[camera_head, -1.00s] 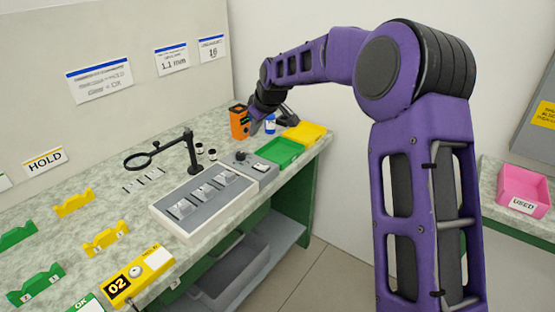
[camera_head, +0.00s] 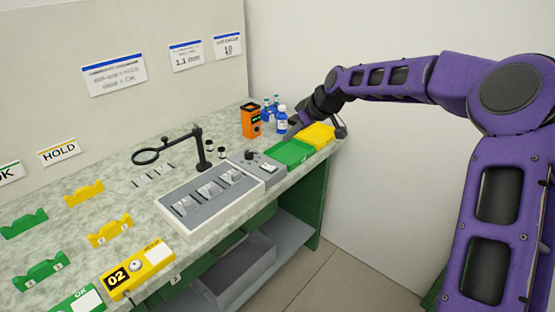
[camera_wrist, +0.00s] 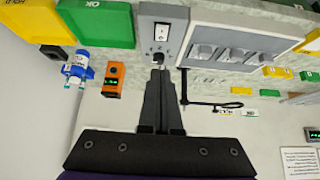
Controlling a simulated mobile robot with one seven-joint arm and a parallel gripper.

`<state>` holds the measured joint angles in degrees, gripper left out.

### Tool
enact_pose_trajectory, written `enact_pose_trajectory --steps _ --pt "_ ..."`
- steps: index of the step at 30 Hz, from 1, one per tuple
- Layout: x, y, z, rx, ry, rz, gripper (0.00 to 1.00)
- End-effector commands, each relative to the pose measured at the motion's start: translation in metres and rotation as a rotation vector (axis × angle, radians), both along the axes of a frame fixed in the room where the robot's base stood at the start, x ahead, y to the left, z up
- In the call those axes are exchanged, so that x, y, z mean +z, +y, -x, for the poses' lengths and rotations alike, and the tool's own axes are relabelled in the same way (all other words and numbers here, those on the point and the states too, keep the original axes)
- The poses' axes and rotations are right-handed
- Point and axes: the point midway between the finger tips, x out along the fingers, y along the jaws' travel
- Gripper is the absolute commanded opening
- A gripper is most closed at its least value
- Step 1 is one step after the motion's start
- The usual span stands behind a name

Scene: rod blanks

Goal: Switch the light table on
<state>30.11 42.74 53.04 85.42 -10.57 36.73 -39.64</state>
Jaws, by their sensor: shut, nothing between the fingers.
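The light table (camera_head: 158,206) is a flat white-edged box with a grey top bearing several small clear pieces. It also shows in the wrist view (camera_wrist: 203,20), and its panel looks grey and unlit. A grey control box (camera_head: 270,176) adjoins its right end, with a dark knob (camera_head: 250,155) and a rocker switch (camera_head: 268,169). In the wrist view the white rocker (camera_wrist: 161,32) lies beyond the knob. My gripper (camera_wrist: 159,72) is shut and empty, its fingertips pointing towards the control box and overlapping the knob's area. Contact cannot be told. In the head view my gripper (camera_head: 292,133) is above the green tray's back side.
A green tray (camera_head: 289,152) and a yellow tray (camera_head: 318,135) stand right of the control box. An orange device (camera_head: 251,121) and blue-and-white bottles (camera_head: 281,122) stand behind. A magnifier on a stand (camera_head: 200,148) rises behind the light table.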

Motion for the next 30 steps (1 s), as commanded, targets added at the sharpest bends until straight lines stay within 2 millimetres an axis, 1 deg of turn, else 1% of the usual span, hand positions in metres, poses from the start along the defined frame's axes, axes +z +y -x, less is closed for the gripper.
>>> enact_pose_trajectory --steps 5,18,21,24,30 --pt "-0.012 0.008 -0.005 0.000 0.001 -0.002 0.00" --pt "-0.083 0.052 -0.039 0.001 0.001 -0.001 0.00" --pt "-0.100 0.046 -0.036 -0.001 0.003 0.000 0.00" --pt "-0.110 0.045 -0.036 -0.002 0.002 0.000 0.00" --pt "-0.118 0.044 -0.035 -0.001 -0.001 0.000 0.00"
